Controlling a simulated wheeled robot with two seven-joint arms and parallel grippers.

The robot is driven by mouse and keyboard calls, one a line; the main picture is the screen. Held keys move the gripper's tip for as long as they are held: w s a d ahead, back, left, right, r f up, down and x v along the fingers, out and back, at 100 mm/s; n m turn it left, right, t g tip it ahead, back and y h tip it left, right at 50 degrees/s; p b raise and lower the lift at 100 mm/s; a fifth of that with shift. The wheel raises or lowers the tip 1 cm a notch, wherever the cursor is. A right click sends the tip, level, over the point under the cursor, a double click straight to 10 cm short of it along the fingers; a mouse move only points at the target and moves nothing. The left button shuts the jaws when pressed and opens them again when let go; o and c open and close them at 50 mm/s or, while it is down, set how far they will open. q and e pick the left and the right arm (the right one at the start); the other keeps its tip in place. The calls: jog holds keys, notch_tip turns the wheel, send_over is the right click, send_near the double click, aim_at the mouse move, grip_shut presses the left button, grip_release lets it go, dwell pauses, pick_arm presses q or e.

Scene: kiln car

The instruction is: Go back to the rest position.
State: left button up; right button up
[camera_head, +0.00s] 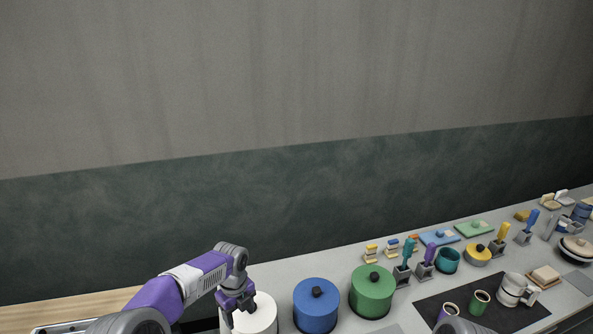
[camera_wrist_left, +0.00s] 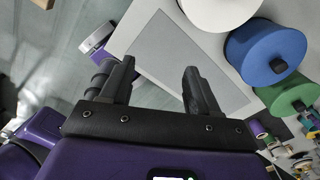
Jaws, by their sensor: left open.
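My left gripper (camera_head: 237,302) is at the lower left of the head view, by a white round lidded pot (camera_head: 262,318), partly in front of it. In the left wrist view the two dark fingers of my left gripper (camera_wrist_left: 158,78) stand apart with nothing between them. A grey rectangular panel (camera_wrist_left: 185,50) on a pale surface lies beyond them. The white pot (camera_wrist_left: 222,8) shows at the top edge of that view, apart from the fingers. My right gripper is not in view; only a grey part of an arm shows at the bottom edge of the head view.
A blue pot (camera_head: 316,308) and a green pot (camera_head: 371,293) stand right of the white one on the grey counter (camera_head: 420,300). A wall rises behind.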

pick_arm(q)
jog(key=s+d+f+n+h, duration=0.25)
jog(key=s+f+n, duration=0.35)
jog(key=f, duration=0.3)
jog(key=s+d+f+n+h, duration=0.1)
jog(key=s+d+f+n, duration=0.3)
jog(key=s+f+n, duration=0.7)
jog(key=s+n, duration=0.4)
jog(key=s+f+n, duration=0.5)
jog(key=s+n, duration=0.4)
notch_tip(320, 180, down, 12)
jog(key=w+b, duration=0.1)
jog(key=b, duration=1.2)
jog(key=shift+a+f+m+t+h+b, duration=0.15)
jog(key=shift+a+m+t+h+b, duration=0.1)
jog(key=shift+m+t+h+b, duration=0.1)
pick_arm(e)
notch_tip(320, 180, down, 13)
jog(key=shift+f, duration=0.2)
pick_arm(q)
jog(key=shift+w, duration=0.1)
